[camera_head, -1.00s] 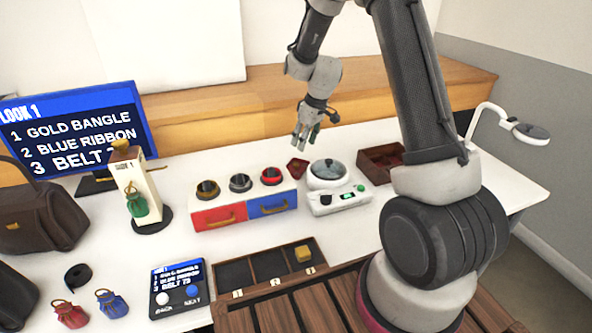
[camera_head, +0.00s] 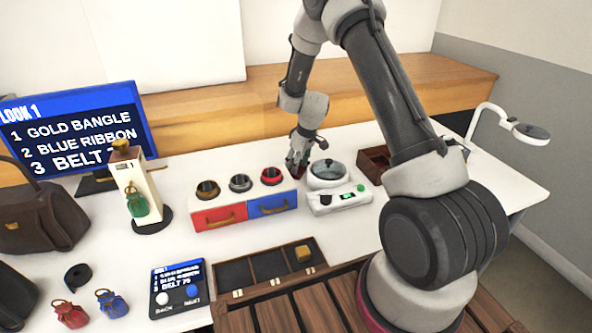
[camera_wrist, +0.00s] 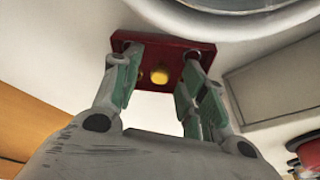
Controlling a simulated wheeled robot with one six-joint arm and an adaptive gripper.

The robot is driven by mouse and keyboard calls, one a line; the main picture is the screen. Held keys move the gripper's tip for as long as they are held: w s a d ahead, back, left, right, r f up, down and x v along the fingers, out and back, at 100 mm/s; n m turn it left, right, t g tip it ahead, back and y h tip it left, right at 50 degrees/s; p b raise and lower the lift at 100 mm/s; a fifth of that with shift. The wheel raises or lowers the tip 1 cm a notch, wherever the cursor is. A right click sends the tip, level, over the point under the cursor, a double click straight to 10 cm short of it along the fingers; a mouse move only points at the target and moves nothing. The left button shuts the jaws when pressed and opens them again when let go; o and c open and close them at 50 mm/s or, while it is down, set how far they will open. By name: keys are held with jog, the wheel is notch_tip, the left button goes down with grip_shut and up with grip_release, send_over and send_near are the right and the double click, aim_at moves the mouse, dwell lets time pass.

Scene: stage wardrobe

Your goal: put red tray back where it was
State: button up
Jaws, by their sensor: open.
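The small red tray (camera_wrist: 160,45) lies on the white table in the wrist view, with a small round yellow piece (camera_wrist: 159,75) at its middle. In the head view it is between the drawer unit and the round-topped device, mostly hidden by my gripper (camera_head: 297,165). My gripper (camera_wrist: 163,78) is open, its green-padded fingers down at the tray on both sides of the yellow piece. I cannot tell whether the fingers touch the tray.
The red-and-blue drawer unit (camera_head: 244,207) stands close on the left, the white device (camera_head: 340,200) close on the right. A brown box (camera_head: 373,160) is further right. A dark compartment tray (camera_head: 235,277) lies in front. White table is clear behind the drawers.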

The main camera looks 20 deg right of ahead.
grip_shut()
jog(key=shift+r, duration=0.1)
